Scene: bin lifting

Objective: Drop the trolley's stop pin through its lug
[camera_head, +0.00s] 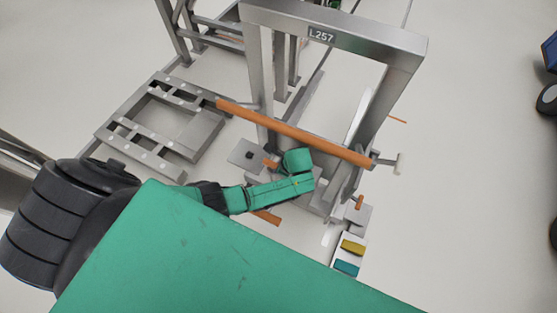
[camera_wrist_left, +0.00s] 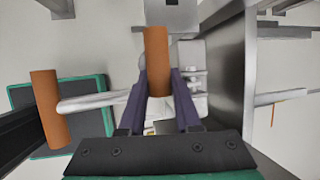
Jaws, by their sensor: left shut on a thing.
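My left gripper (camera_head: 279,163) is at the foot of the grey frame marked L257. In the left wrist view its two dark fingers (camera_wrist_left: 158,92) are closed on an orange cylinder (camera_wrist_left: 157,62), which looks like a grip. I cannot tell for certain whether this is the stop pin. A second orange cylinder (camera_wrist_left: 45,106) with a pale grey rod (camera_wrist_left: 95,102) lies to the left of the fingers, apart from them. No lug can be made out clearly; the gripper and arm cover part of that area. My right gripper is in neither view.
The grey frame (camera_head: 392,47) rises around the gripper's work area, with a long orange bar (camera_head: 290,130) above. A flat grey rack (camera_head: 125,130) stands left. A small plate (camera_head: 245,153) lies beside the hand. Yellow and teal blocks (camera_head: 352,247) sit at lower right. Floor on the right is mostly clear.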

